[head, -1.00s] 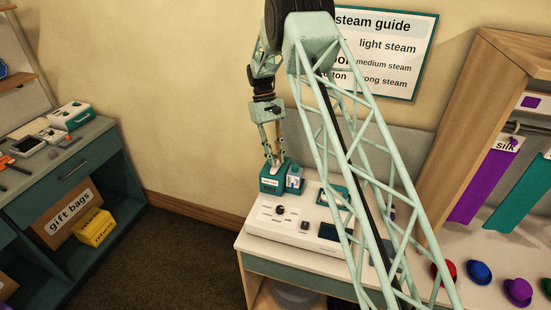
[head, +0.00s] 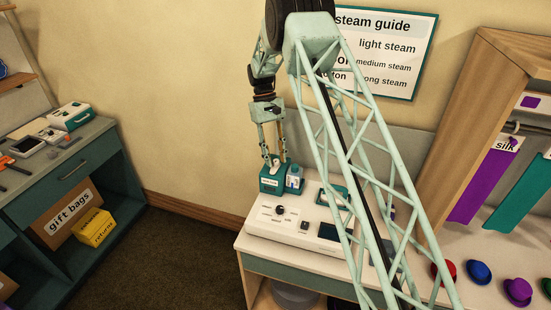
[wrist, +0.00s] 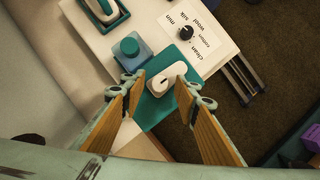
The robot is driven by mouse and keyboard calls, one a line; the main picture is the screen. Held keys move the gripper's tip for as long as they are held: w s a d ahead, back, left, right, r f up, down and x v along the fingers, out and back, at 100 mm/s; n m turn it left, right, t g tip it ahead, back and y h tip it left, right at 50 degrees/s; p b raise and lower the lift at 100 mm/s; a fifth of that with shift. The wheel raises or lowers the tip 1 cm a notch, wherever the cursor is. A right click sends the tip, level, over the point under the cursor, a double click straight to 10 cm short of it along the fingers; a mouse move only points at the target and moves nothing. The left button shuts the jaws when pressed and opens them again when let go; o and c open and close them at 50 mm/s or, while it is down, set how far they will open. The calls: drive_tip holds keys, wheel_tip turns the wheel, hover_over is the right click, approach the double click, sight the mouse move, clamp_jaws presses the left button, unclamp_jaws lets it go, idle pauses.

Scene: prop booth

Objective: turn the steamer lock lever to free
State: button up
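The steamer lock is a teal box at the back left of the white steamer panel, with a white rounded lever on top. In the wrist view the lever (wrist: 160,84) lies between the fingertips of my gripper (wrist: 158,80), with a dark mark on it. The teal lock box (wrist: 152,112) shows below it. My gripper is open, one finger on each side of the lever; I cannot tell whether either tip touches. In the head view my gripper (head: 271,160) points down over the lock box (head: 271,185), and its fingers partly hide the lever.
A teal bottle (head: 294,177) stands close beside the lock box. The white panel (head: 290,229) has a dial (head: 280,211) in front. A handheld steamer rests in a teal holder (head: 333,194) to the right. Several hats stand farther right.

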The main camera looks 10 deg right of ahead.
drive_tip(key=shift+r, duration=0.1)
drive_tip(key=v, duration=1.1)
drive_tip(key=shift+w+r, duration=0.2)
drive_tip(key=shift+r, duration=0.1)
drive_tip(key=shift+r, duration=0.1)
